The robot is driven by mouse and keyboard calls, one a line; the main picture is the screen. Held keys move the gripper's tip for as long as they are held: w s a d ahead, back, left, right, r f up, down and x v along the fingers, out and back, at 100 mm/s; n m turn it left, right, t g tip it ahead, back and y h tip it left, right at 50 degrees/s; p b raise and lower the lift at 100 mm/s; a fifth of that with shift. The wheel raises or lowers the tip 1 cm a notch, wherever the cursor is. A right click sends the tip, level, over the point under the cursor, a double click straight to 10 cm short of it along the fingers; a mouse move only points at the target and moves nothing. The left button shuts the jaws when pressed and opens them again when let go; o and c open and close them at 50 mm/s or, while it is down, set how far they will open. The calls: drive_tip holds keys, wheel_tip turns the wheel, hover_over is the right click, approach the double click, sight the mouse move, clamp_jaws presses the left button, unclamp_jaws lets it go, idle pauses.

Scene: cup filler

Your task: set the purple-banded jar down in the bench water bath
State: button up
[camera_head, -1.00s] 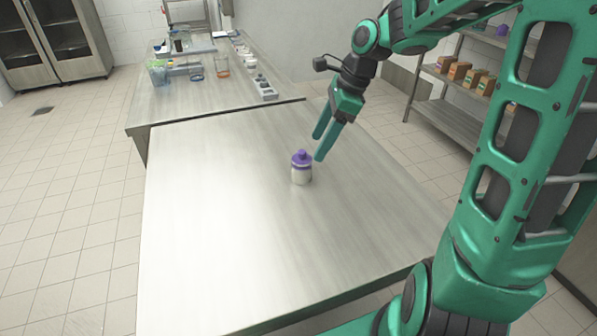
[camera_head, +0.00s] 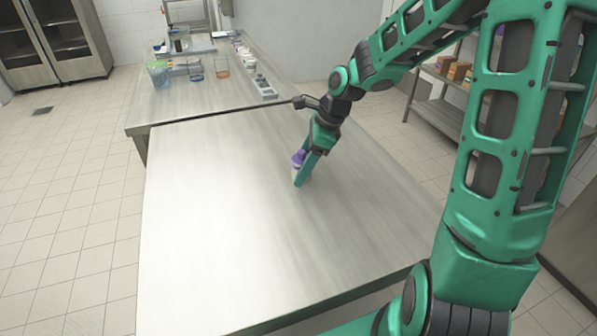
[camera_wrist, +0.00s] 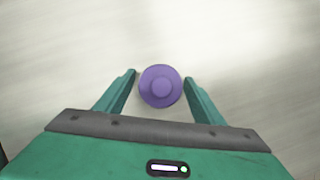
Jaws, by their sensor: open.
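The purple-banded jar (camera_head: 297,158) stands upright on the near steel table, partly hidden behind my gripper in the head view. The wrist view shows its round purple lid (camera_wrist: 160,86) from above, between the fingertips. My gripper (camera_head: 299,177) is open, with one finger on each side of the jar. In the wrist view my gripper (camera_wrist: 160,82) shows a gap between the lid and each finger. I cannot make out the bench water bath for certain in either view.
The near steel table (camera_head: 210,230) is otherwise bare. Behind it a long bench (camera_head: 185,105) holds a blue-green beaker (camera_head: 158,74), a beaker with orange liquid (camera_head: 222,68) and a row of small grey items (camera_head: 262,82). A shelf rack with boxes (camera_head: 459,70) stands at the right.

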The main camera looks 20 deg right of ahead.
drive_tip(key=shift+a+f, duration=0.15)
drive_tip(key=shift+f, duration=0.2)
drive_tip(key=shift+c, duration=0.2)
drive_tip(key=shift+w, duration=0.1)
drive_tip(key=c, duration=1.2)
drive_tip(key=shift+r, duration=0.1)
drive_tip(key=shift+c, duration=0.2)
